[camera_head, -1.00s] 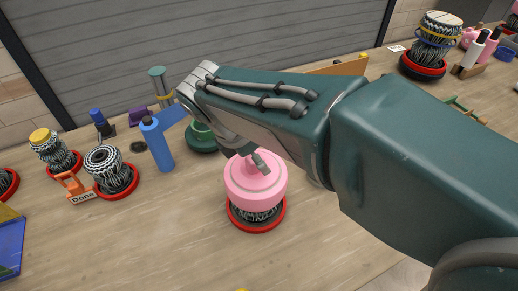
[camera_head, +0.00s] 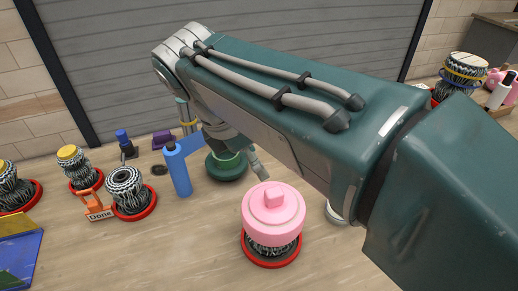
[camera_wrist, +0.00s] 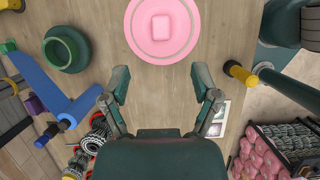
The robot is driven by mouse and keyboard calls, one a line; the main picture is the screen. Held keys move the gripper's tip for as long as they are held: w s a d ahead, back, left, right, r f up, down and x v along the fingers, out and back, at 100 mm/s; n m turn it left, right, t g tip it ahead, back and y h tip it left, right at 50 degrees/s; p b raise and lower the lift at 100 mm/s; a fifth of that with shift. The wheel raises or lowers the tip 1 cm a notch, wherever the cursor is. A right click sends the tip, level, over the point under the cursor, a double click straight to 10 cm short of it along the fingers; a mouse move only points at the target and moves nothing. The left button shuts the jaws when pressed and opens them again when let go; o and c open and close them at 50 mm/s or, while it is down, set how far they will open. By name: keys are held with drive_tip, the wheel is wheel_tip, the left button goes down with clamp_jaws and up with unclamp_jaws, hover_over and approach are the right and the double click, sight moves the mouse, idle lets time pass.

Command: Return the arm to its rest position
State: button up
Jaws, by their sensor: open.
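My gripper (camera_wrist: 159,82) is open and empty in the wrist view, its two fingers spread apart. A pink lid-like piece (camera_wrist: 163,25) with a square knob shows beyond the fingertips, apart from them. In the head view my arm reaches across from the right, raised above the table, with one finger of my gripper (camera_head: 257,165) visible above and behind the pink piece (camera_head: 272,212). The pink piece sits on a black-and-white woven chainlink body on a red round base (camera_head: 270,261). The rest of my gripper is hidden behind my arm.
A blue roller-like tool (camera_head: 178,170) and a green round dish (camera_head: 226,167) stand left of the pink piece. Woven pieces on red bases (camera_head: 134,202) and an orange "Done" sign (camera_head: 96,207) are farther left. The front table is clear.

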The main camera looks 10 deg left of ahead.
drive_tip(key=s+d+f+m+t+y, duration=0.1)
drive_tip(key=s+d+f+m, duration=0.1)
drive_tip(key=d+m, duration=0.6)
drive_tip(key=s+d+f+m+t+y, duration=0.1)
drive_tip(key=d+f+m, duration=0.3)
drive_tip(key=d+m, duration=0.4)
drive_tip(key=s+d+f+m+t+y, duration=0.1)
drive_tip(key=s+d+f+m+y, duration=0.1)
drive_tip(key=d+m, duration=0.5)
drive_tip(key=shift+s+d+f+m, duration=0.4)
drive_tip(key=shift+s+f+m, duration=0.05)
drive_tip(key=shift+s+m, duration=0.25)
